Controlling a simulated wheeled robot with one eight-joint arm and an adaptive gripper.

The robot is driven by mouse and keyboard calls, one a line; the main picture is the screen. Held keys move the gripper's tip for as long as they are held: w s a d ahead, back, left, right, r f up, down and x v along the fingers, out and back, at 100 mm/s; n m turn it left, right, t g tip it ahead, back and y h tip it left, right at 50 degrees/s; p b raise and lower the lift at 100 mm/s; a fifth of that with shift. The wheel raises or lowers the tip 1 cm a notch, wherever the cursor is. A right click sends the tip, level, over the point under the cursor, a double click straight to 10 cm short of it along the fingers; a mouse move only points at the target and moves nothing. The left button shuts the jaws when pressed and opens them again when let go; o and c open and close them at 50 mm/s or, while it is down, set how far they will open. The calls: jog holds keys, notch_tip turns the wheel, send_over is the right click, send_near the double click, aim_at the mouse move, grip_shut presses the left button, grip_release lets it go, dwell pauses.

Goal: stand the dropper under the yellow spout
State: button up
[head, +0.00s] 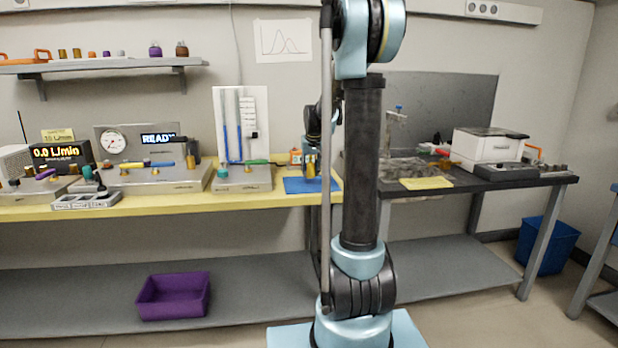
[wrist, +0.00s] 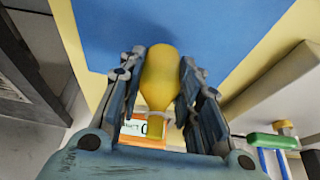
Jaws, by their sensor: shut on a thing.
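My gripper (head: 311,172) is over the blue mat at the right end of the yellow bench. In the wrist view my gripper (wrist: 160,85) has its fingers on both sides of a yellow, bulb-shaped thing, which I take to be the dropper (wrist: 159,75). It narrows to a pale neck between the fingers. In the head view the dropper (head: 311,170) is a small amber shape. I cannot tell whether its base touches the mat. A yellow bar (head: 131,165) on the left grey unit may belong to the yellow spout; the spout itself is too small to make out.
The blue mat (head: 296,187) lies on the bench (head: 240,198). An orange device (head: 295,157) stands behind it. The tube stand (head: 240,182) with a green bar is left of it. A grey labelled rack (head: 75,203) sits at the front left. A dark table (head: 490,183) is right.

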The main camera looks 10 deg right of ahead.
jog(key=shift+f, duration=1.25)
jog(key=o, duration=0.9)
jog(key=shift+c, duration=0.2)
jog(key=shift+r, duration=0.1)
